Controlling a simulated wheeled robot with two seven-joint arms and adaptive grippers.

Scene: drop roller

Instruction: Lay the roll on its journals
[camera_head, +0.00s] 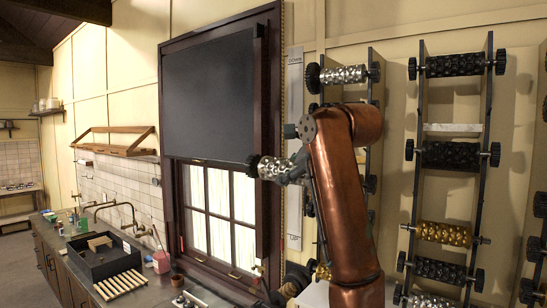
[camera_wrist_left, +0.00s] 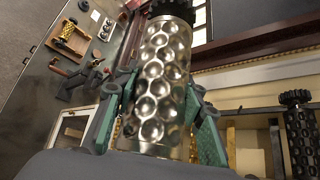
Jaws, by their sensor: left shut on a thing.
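My left gripper (camera_head: 292,168) is in front of the dark-framed window, at the end of a copper arm. In the left wrist view its two green-padded fingers (camera_wrist_left: 157,110) are shut on either side of a silver dimpled roll (camera_wrist_left: 163,62). The roll has a black knobbed end, which also shows on the held roll in the head view (camera_head: 268,168). The roll's other end is hidden by the gripper. Tall upright racks (camera_head: 417,130) on the right hold several patterned rolls across their rails. My right gripper is not in view.
A dark blind (camera_head: 209,88) covers the upper window. A counter at lower left carries a black box (camera_head: 100,262), a slatted wooden rack (camera_head: 118,284) and taps. Silver (camera_head: 345,75), black (camera_head: 453,65) and gold (camera_head: 443,233) rolls sit in the racks. A wooden shelf (camera_head: 115,150) is on the wall.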

